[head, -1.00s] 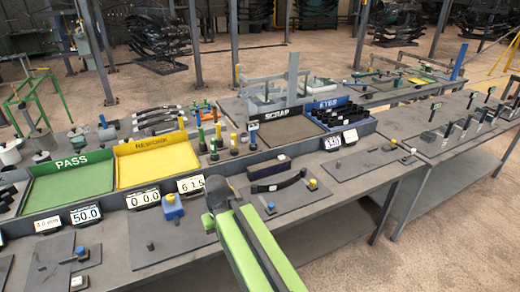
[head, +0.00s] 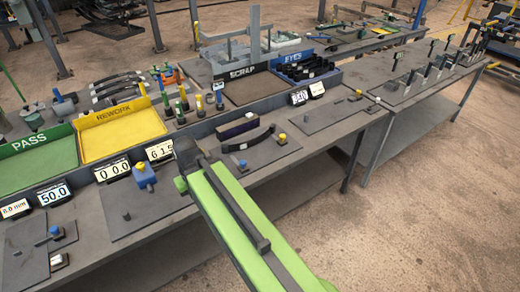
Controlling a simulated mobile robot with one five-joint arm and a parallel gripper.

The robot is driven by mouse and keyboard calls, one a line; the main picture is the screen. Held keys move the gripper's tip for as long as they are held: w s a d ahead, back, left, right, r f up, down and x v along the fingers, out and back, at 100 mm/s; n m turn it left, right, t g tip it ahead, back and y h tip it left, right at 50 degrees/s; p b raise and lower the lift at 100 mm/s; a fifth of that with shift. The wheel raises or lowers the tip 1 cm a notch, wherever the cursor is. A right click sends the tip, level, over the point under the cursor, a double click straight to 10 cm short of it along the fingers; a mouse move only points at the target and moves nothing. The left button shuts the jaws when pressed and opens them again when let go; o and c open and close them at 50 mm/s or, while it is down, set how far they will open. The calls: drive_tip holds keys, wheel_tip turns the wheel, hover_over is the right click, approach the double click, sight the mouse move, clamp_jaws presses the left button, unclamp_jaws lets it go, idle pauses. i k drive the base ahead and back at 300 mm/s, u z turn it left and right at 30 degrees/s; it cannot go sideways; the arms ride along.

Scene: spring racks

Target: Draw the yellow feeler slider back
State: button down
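A small yellow-topped knob (head: 282,139) stands on a dark plate (head: 262,158) on the near bench, just right of a dark curved spring strip (head: 248,140). Another small yellow knob (head: 357,93) stands farther right on the same bench, and a blue block (head: 145,176) with a yellow top stands left of my arm. I cannot tell for sure which of these is the yellow feeler slider. My gripper (head: 186,152), at the end of my green arm, is over the bench left of the strip, apart from the knobs. Its fingers are not clearly visible.
Behind stand a green PASS tray (head: 38,163), a yellow REWORK tray (head: 120,135), a SCRAP tray (head: 255,88) and an EYES bin (head: 292,55). Several number displays line the bench, including one reading 50.0 (head: 54,193). Bare floor (head: 440,200) lies at the right front.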

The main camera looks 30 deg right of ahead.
sight(282, 142)
drive_tip(key=u, duration=4.8)
drive_tip(key=i, duration=0.1)
drive_tip(key=z, duration=2.65)
drive_tip(key=k, duration=0.65)
drive_tip(key=z, duration=1.65)
drive_tip(key=i, duration=1)
drive_tip(key=u, duration=0.1)
